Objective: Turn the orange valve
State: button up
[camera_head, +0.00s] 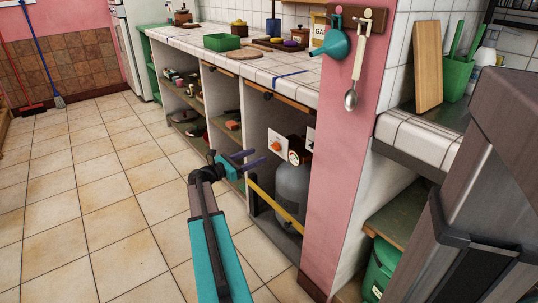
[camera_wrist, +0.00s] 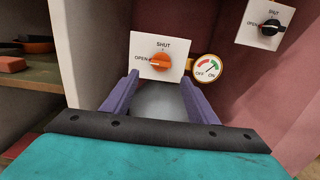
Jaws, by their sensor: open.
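The orange valve (camera_head: 276,146) is a round knob on a white plate on the cabinet's inner wall, above a grey gas cylinder (camera_head: 292,185). In the wrist view the valve (camera_wrist: 160,62) sits at the upper middle, its plate marked OPEN at left and SHUT at top. The knob's pointer seems to face OPEN. My gripper (camera_head: 247,160) is open and empty at the cabinet opening. In the wrist view its purple fingers (camera_wrist: 155,88) stand either side below the valve, apart from it.
A round gauge (camera_wrist: 207,68), marked OFF and ON, is right of the valve. A second plate with a black knob (camera_wrist: 270,27) is at the upper right. A yellow bar (camera_head: 275,203) crosses before the cylinder. A pink pillar (camera_head: 340,150) borders the opening; floor at left is free.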

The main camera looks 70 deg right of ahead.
aim_at(276, 147)
jog(key=b+x, duration=0.2)
jog(key=x, duration=0.6)
jog(key=shift+d, duration=0.25)
jog(key=shift+s, duration=0.1)
